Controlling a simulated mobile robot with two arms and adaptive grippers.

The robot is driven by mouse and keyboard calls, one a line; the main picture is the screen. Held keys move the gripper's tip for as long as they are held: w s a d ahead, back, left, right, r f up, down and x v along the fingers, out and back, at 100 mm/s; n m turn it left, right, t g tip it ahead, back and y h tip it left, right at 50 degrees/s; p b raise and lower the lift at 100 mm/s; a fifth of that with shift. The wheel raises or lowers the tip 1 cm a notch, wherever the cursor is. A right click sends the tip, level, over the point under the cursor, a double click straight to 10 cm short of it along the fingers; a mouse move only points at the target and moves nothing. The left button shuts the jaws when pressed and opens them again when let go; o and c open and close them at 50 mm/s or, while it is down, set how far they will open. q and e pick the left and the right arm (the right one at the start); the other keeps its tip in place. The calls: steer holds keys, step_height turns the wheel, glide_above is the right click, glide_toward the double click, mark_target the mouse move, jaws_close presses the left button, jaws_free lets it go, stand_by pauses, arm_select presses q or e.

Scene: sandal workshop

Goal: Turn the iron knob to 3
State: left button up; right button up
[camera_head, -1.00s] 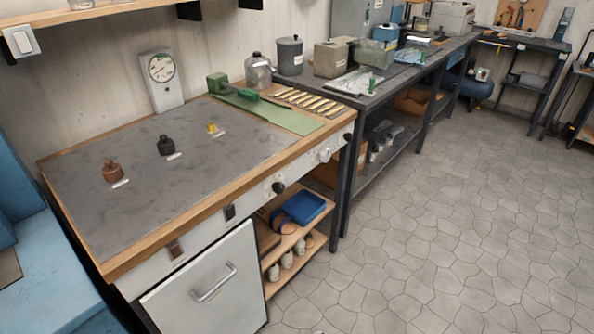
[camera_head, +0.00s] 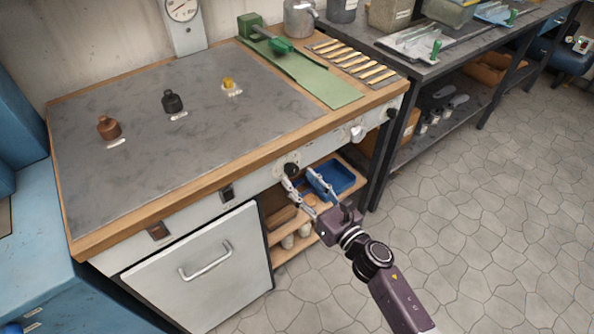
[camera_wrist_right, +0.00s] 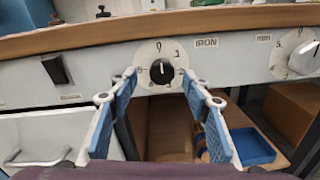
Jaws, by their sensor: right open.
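The iron knob (camera_head: 291,169) is a round black knob on the white front panel of the workbench. My right gripper (camera_head: 300,178) is open in front of the panel, just below and right of the knob. In the wrist view its blue-padded fingers flank the knob; contact is not visible. My left gripper is not in view.
A second dial with a white knob (camera_head: 357,132) and a black knob (camera_head: 390,113) lie further right on the panel. Below are a shelf with a blue tray (camera_head: 337,181) and a cabinet door (camera_head: 204,268). The floor at right is clear.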

mark_target(294, 173)
steer(key=shift+x, duration=1.25)
steer(key=shift+w, duration=0.3)
steer(key=shift+w+a, duration=0.1)
steer(key=shift+a, duration=0.05)
steer(key=c, duration=1.1)
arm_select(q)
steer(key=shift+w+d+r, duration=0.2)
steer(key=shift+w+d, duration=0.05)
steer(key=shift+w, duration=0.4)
arm_select(e)
steer(key=shift+c, duration=0.2)
